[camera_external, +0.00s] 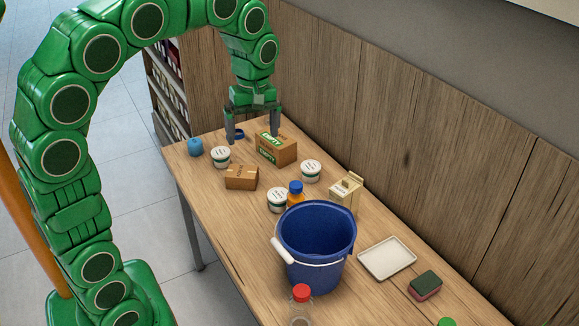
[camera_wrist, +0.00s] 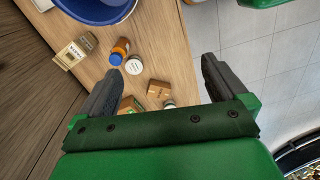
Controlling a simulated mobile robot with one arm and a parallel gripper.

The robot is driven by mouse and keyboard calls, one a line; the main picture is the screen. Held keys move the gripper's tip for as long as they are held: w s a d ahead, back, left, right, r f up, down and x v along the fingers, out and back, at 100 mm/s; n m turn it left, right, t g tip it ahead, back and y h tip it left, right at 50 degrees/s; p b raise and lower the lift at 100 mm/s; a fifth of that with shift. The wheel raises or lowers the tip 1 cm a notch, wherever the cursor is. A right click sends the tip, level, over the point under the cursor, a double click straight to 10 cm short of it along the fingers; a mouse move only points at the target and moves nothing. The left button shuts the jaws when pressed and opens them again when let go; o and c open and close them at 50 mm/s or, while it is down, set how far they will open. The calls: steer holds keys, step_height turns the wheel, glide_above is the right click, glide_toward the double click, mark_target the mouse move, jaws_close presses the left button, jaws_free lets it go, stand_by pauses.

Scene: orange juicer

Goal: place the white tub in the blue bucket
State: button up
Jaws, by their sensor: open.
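Three white tubs with dark green bands stand on the wooden table: one at the left (camera_external: 220,157), one right of the EMPTY box (camera_external: 310,171), and one (camera_external: 277,200) just behind the blue bucket (camera_external: 316,245). The bucket stands upright with its white handle down; its visible inside looks empty. My gripper (camera_external: 253,132) is open and empty, above the table's far end near the EMPTY box, apart from the tubs. In the wrist view, a tub (camera_wrist: 134,65) and part of another (camera_wrist: 169,104) show between the open fingers (camera_wrist: 163,68). The bucket rim (camera_wrist: 112,18) is at the top left.
A brown EMPTY box (camera_external: 276,149), a smaller carton box (camera_external: 241,177), an orange bottle with blue cap (camera_external: 295,195) and a cream carton (camera_external: 346,192) crowd the tubs. A white tray (camera_external: 388,258), sponge (camera_external: 425,285) and red-capped bottle (camera_external: 301,305) are nearer. A wooden wall borders the right.

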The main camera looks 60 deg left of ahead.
mark_target(278, 194)
steer(key=shift+w+a+f+n, duration=2.15)
steer(key=shift+w+a+n, duration=3.15)
steer(key=shift+w+a, duration=1.8)
steer(key=shift+t, duration=0.4)
step_height(278, 194, down, 30)
steer(key=shift+d+r, duration=0.1)
steer(key=shift+d, duration=0.05)
steer(key=shift+a+f, duration=0.15)
steer(key=shift+f, duration=1.45)
steer(key=shift+a+f, duration=0.15)
steer(key=shift+f, duration=1.4)
steer(key=c, duration=1.1)
steer(key=shift+r, duration=1.85)
steer(key=shift+c, duration=0.2)
steer(key=s+d+r, duration=0.5)
steer(key=s+r, duration=0.4)
steer(key=s, duration=0.4)
steer(key=shift+d+r, duration=0.2)
